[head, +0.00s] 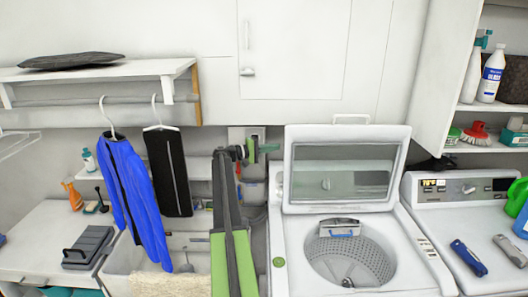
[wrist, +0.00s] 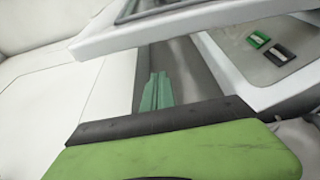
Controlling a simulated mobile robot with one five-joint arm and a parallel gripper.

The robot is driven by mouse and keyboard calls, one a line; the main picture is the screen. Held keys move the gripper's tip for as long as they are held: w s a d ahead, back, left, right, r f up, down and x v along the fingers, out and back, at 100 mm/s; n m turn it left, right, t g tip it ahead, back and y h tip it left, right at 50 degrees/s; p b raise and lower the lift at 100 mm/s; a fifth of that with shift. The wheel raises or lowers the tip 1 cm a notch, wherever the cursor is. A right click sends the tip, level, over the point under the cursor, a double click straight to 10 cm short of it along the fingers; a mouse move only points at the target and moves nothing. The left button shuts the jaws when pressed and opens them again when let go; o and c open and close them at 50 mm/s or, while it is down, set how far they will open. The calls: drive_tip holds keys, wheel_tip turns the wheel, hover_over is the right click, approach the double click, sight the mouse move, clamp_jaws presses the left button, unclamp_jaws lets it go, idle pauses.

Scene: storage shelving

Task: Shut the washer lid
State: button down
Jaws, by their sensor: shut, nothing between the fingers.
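The white washer (head: 276,235) stands right of centre in the head view, its drum (head: 350,258) uncovered. Its lid (head: 345,133) is raised, standing nearly upright at the back, with a window in its middle. In the wrist view a white framed panel, apparently the lid (wrist: 150,33), crosses the top of the picture. My gripper (wrist: 157,82) shows there as green fingers, shut and empty, just below the panel's edge. I cannot tell whether they touch it. In the head view my arm reaches up left of the washer, and its far end lies left of the lid.
A second machine (head: 425,222) stands at right, with a blue tool (head: 468,257) and a grey one (head: 511,250) on top. A blue jacket (head: 137,190) and a dark garment (head: 167,172) hang at left above a basin. White cabinets (head: 310,50) are above the lid.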

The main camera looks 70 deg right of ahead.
drive_tip(key=shift+s+a, duration=0.45)
drive_tip(key=shift+s, duration=0.45)
drive_tip(key=shift+s+a, duration=0.45)
drive_tip(key=shift+s, duration=0.4)
